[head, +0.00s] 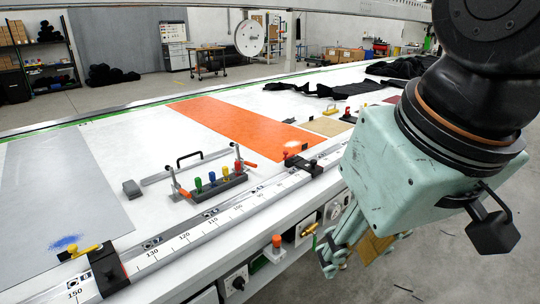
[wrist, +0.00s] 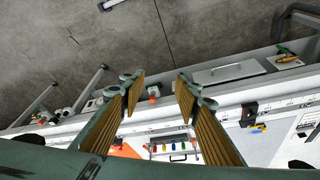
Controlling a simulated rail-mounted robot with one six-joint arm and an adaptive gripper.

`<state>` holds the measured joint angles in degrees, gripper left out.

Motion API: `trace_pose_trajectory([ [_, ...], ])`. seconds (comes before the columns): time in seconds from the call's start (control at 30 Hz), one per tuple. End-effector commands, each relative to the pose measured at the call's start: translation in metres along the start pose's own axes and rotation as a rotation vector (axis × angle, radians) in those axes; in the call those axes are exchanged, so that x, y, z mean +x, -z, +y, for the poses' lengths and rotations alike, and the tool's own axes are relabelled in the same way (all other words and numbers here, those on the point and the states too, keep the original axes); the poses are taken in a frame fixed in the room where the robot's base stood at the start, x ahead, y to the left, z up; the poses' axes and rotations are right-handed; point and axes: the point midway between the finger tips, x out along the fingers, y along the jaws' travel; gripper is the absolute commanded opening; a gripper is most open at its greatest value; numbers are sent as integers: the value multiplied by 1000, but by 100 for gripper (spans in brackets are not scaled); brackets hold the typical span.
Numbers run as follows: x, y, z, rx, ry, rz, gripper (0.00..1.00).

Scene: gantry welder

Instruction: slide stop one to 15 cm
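A graduated rail (head: 160,246) runs along the table's front edge, with readable marks falling from 150 at the left towards the right. A black stop with a yellow handle (head: 107,270) sits on it between the 150 and 130 marks; it also shows in the wrist view (wrist: 249,117). A second black stop with a red knob (head: 303,166) sits farther right along the rail. I cannot read which is stop one. My gripper (head: 335,262) is off the front side of the table, apart from both stops. The wrist view shows its fingers (wrist: 157,84) spread and empty.
A rack with coloured handles (head: 212,183) stands on the table behind the rail. An orange sheet (head: 245,128) and a grey sheet (head: 60,190) lie flat. An orange knob (head: 276,241) sits on the front side. Open floor (head: 450,265) lies in front.

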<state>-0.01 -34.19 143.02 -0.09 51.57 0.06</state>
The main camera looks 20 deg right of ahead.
Motion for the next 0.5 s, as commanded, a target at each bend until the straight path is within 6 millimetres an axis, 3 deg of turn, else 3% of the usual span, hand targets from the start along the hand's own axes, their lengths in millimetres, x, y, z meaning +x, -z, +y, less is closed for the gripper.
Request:
trace_pose_trajectory([
  [0.27,-9,26,2,10,-3,-12,30],
  [0.5,-21,72,8,27,-8,-31,30],
])
